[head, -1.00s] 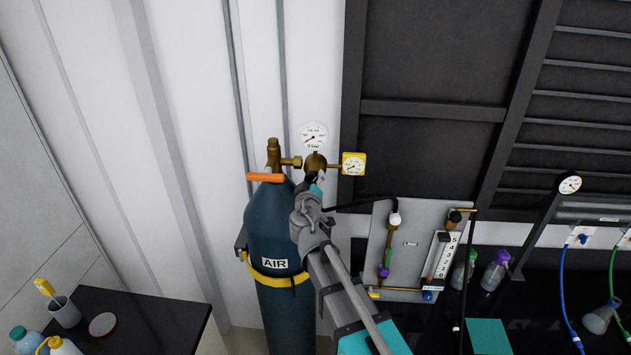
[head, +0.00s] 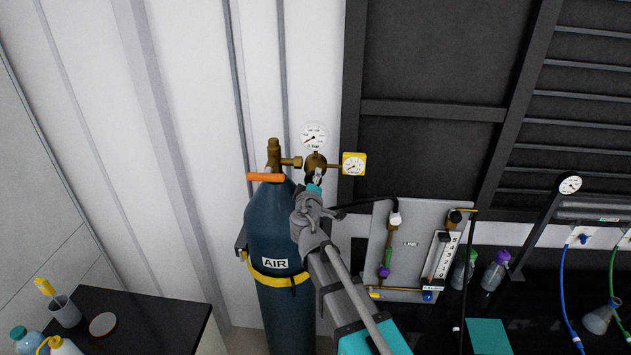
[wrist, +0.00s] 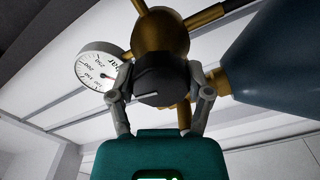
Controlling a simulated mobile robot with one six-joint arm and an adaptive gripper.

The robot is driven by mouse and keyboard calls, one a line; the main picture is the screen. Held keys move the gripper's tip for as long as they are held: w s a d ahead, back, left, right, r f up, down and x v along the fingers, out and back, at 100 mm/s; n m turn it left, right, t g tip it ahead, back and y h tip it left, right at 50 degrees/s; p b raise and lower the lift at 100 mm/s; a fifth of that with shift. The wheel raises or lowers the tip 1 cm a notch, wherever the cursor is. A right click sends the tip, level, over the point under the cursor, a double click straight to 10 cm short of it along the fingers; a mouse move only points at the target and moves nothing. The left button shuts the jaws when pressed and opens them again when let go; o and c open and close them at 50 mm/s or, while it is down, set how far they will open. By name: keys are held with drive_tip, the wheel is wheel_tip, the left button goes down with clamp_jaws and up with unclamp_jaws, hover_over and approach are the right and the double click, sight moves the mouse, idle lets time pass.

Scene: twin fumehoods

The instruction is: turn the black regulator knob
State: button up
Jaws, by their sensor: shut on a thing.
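The black regulator knob (wrist: 160,88) sits at the front of the brass regulator body (wrist: 160,32) in the wrist view. A light line crosses the knob's face. My gripper (wrist: 164,84) has one finger on each side of the knob and is shut on it. In the head view, my gripper (head: 315,178) is just below the brass regulator (head: 315,163), and the knob is mostly hidden behind the fingers. A white gauge (head: 313,136) stands above the regulator, and a yellow gauge (head: 353,164) is at its right.
The dark AIR cylinder (head: 266,225) stands left of my arm, held by a yellow strap (head: 270,279). An orange handle (head: 266,177) is at its top. A flowmeter panel (head: 408,240) is close on the right. A black side table (head: 150,315) is lower left.

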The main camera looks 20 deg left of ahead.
drive_tip(key=shift+a+r+n, duration=0.1)
drive_tip(key=shift+n, duration=0.7)
drive_tip(key=o, duration=1.1)
drive_tip(key=shift+o, duration=0.2)
drive_tip(key=shift+s, duration=0.25)
drive_tip(key=v, duration=1.1)
drive_tip(key=shift+s+d, duration=0.25)
drive_tip(key=shift+w, duration=0.1)
